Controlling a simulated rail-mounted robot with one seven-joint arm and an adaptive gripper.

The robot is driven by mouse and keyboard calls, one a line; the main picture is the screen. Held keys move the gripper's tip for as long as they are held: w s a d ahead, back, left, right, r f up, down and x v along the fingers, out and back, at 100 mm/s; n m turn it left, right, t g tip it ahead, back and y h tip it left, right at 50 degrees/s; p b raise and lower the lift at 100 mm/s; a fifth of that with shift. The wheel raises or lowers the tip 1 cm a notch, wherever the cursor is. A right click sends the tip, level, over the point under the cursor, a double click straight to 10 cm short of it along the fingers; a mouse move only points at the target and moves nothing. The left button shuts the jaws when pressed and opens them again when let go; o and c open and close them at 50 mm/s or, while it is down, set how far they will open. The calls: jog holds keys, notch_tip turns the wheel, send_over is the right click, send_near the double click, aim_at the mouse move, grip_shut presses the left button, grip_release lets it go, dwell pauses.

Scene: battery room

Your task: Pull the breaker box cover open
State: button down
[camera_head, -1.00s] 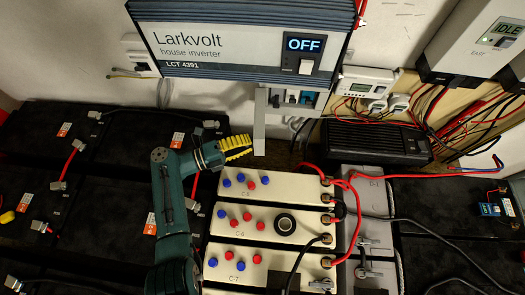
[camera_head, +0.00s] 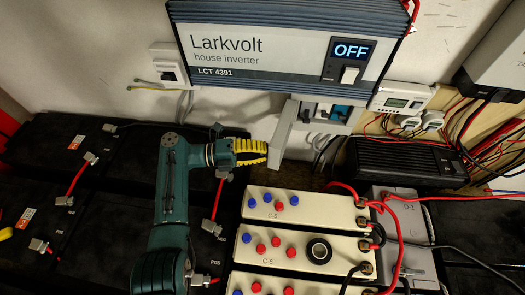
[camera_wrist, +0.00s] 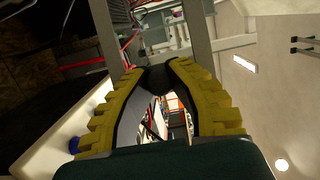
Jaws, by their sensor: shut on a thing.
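The breaker box (camera_head: 325,117) is a small grey box under the inverter, with dark and blue switches inside. Its grey cover (camera_head: 284,132) stands swung out at the box's left side, so the inside shows. My gripper (camera_head: 266,152) has yellow ribbed fingers and reaches in from the left, its tips at the cover's lower left edge. It is shut on the cover. In the wrist view the fingertips (camera_wrist: 156,76) come together, with grey panel strips around them. The exact contact on the cover is hard to make out.
The inverter (camera_head: 285,48) reads OFF above the box. Cream batteries (camera_head: 300,205) with red cables stand below and right of the gripper. Black batteries (camera_head: 110,180) fill the left. A black unit (camera_head: 405,163) and loose wires lie to the right.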

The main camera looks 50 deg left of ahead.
jog(key=c, duration=0.9)
grip_release()
jog(key=shift+d, duration=0.1)
jog(key=v, duration=1.2)
